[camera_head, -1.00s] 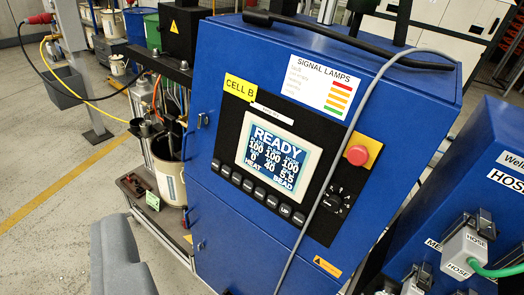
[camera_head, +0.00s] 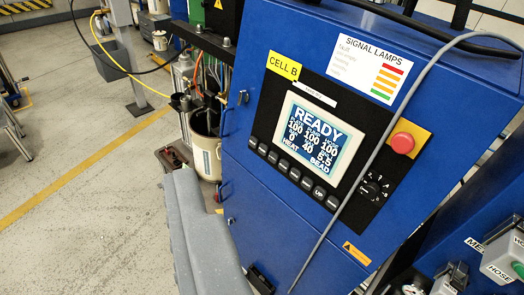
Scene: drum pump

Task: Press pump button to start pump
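The blue pump cabinet (camera_head: 272,215), marked CELL B, has a black control panel with a lit screen (camera_head: 313,137) that reads READY. Below the screen runs a slanted row of small dark buttons (camera_head: 294,175). Most labels are too small to read, and I cannot tell which one is the pump button. A grey part of mine (camera_head: 205,245) rises from the bottom edge, left of the cabinet's lower door and below the button row. It overlaps the door's left edge in the view. No fingertips can be made out, so the gripper's opening is not visible.
A red emergency stop (camera_head: 402,142) on a yellow plate and a rotary switch (camera_head: 373,187) sit right of the screen. A grey cable (camera_head: 372,160) crosses the cabinet front. A white drum (camera_head: 205,155) stands left.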

